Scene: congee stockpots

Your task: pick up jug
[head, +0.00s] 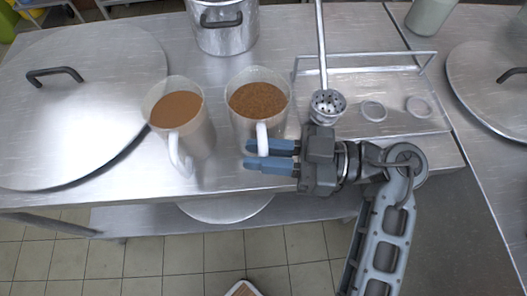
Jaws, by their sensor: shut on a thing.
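Two pale, see-through jugs with white handles stand side by side near the front edge of the steel counter. The left jug (199,134) holds a smooth brown liquid. The right jug (278,113) holds a darker, grainy brown content. My gripper (258,156) reaches in from the right, with its blue fingers on either side of the right jug's white handle. It is shut on that handle. The jug looks upright; I cannot tell whether its base touches the counter. The fingers hide part of the lower handle.
A large round lid (85,110) with a black handle lies at left. A steel pot (224,30) stands behind the jugs. A wire rack (375,58) with a long-handled strainer (327,104) and small round lids (373,111) is at right. Another large lid (487,85) lies at far right.

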